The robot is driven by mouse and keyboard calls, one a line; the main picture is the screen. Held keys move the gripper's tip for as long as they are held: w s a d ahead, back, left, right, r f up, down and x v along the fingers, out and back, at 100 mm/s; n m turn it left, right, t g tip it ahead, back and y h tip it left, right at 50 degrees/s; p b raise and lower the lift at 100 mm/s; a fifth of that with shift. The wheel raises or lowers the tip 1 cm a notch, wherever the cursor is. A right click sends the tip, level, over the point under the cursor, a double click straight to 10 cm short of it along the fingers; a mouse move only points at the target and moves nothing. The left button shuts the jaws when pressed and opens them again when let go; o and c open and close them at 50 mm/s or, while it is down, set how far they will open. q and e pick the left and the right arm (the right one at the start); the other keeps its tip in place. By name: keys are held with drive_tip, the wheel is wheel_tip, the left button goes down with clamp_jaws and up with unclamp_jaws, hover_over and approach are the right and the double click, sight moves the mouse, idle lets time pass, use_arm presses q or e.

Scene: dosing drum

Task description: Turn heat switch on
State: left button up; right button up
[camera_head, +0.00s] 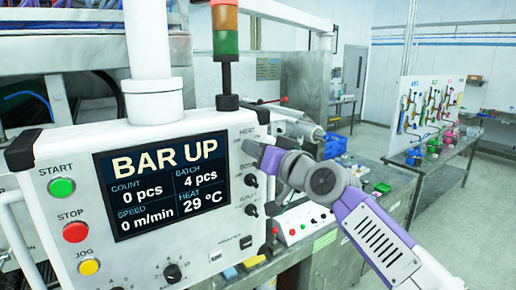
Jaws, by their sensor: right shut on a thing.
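The white control panel (50,185) fills the left half of the head view. Its dark screen (165,188) reads "BAR UP", with heat at 29 °C. A HEAT label (247,131) is at the panel's upper right. My right gripper (250,148) reaches in from the right and is shut at the spot just below that label. The heat switch there is covered by the fingers, so its position cannot be seen. My left gripper is not in view.
Black knobs (251,181) sit below my right gripper on the panel. Start (61,187), stop (75,231) and jog (89,267) buttons are at the left. A signal tower (226,45) rises behind the panel. A bench with a tool board (425,110) stands at the right.

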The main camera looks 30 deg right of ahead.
drive_tip(key=shift+m, duration=0.7)
drive_tip(key=o, duration=1)
drive_tip(key=shift+o, duration=0.2)
drive_tip(key=s+b, duration=0.1)
drive_tip(key=s, duration=0.6)
drive_tip(key=shift+s+d+b, duration=0.3)
